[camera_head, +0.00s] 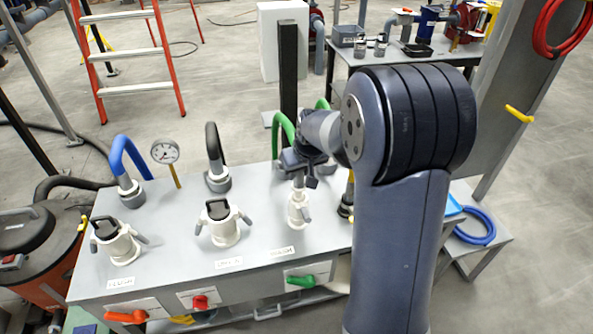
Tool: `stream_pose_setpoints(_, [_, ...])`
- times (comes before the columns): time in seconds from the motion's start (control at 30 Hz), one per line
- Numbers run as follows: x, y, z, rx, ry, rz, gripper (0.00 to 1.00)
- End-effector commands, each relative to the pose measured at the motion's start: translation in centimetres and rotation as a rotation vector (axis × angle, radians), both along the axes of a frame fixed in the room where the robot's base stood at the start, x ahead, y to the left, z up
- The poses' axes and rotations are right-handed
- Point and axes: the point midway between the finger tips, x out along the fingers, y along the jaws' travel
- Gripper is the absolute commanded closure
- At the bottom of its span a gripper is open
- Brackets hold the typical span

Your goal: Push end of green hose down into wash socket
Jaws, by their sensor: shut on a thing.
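The green hose (285,124) arches up behind my gripper, and another green piece shows just right of the black post. My gripper (299,172) is shut on the hose end, which is mostly hidden by the fingers and wrist. The white wash socket (299,209), with side levers, stands upright on the grey bench directly below. The end piece is at or just above the socket's mouth; I cannot tell whether it is inside.
Two white sockets with black tops (223,224) stand to the left. A blue hose (125,152), a black hose (213,143) and a gauge (165,152) rise behind them. Coloured handles, including a green one (309,280), line the bench front. My arm hides the bench's right part.

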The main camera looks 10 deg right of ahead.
Motion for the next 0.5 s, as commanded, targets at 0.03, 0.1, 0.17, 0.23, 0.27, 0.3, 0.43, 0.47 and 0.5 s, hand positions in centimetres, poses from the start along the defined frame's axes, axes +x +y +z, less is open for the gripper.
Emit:
stream_pose_setpoints(0.03, [0.0,0.0,-0.2,0.000,-0.001,0.000,1.00])
stream_pose_setpoints(0.1, [0.0,0.0,-0.4,0.000,-0.001,0.000,1.00])
stream_pose_setpoints(0.17, [0.0,0.0,-0.5,0.000,-0.001,0.000,1.00])
stream_pose_setpoints(0.23, [0.0,0.0,-0.7,0.000,-0.001,0.000,1.00])
stream_pose_setpoints(0.27, [0.0,0.0,-0.8,0.000,-0.001,0.000,1.00])
stream_pose_setpoints(0.3, [0.0,0.0,-0.9,0.000,-0.001,0.000,1.00])
stream_pose_setpoints(0.43, [0.0,0.0,-1.2,0.000,0.000,0.000,1.00])
stream_pose_setpoints(0.47, [0.0,0.0,-1.3,0.000,0.000,0.000,1.00])
stream_pose_setpoints(0.5, [0.0,0.0,-1.4,0.000,0.000,0.000,1.00])
